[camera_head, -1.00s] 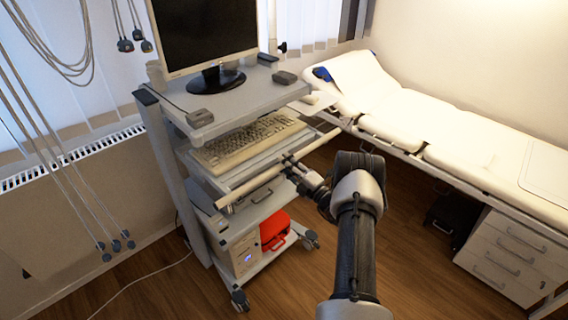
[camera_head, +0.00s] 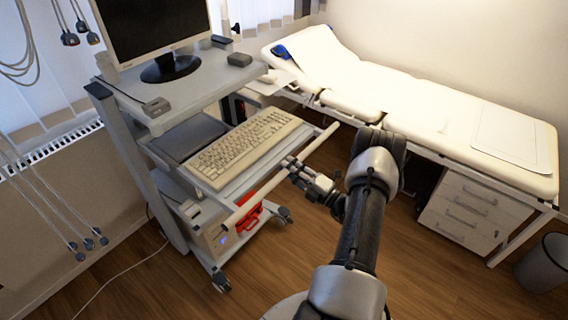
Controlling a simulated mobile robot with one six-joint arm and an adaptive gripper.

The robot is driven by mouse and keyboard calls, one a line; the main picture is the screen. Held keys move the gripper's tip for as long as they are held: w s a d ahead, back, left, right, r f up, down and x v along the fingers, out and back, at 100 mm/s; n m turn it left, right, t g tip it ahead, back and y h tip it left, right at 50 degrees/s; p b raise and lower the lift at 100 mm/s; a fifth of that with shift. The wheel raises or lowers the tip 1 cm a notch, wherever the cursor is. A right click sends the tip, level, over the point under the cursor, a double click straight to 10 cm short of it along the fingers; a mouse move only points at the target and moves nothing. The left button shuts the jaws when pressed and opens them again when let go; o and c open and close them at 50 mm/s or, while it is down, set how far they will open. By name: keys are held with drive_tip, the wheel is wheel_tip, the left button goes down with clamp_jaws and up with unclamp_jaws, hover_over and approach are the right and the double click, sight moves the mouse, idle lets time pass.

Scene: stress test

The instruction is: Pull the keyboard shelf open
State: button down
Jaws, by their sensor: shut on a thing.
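The keyboard shelf (camera_head: 203,181) is drawn out from the grey cart, with a beige keyboard (camera_head: 243,146) lying on it. A pale bar handle (camera_head: 257,196) runs along the shelf's front, held away from the shelf edge. My gripper (camera_head: 290,164) is shut on the bar near its middle, reaching in from the right. The fingertips are small in this view, and part of the bar is hidden behind them.
A monitor (camera_head: 152,28) stands on the cart's top (camera_head: 198,84). A red case (camera_head: 246,213) sits on the lower shelf. A white couch (camera_head: 420,105) and drawer unit (camera_head: 462,212) stand at the right. The wooden floor in front is clear.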

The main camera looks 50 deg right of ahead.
drive_tip(key=shift+s, duration=0.1)
drive_tip(key=c, duration=1.4)
unclamp_jaws()
drive_tip(key=shift+c, duration=0.2)
drive_tip(key=v, duration=1.2)
drive_tip(key=shift+d, duration=0.1)
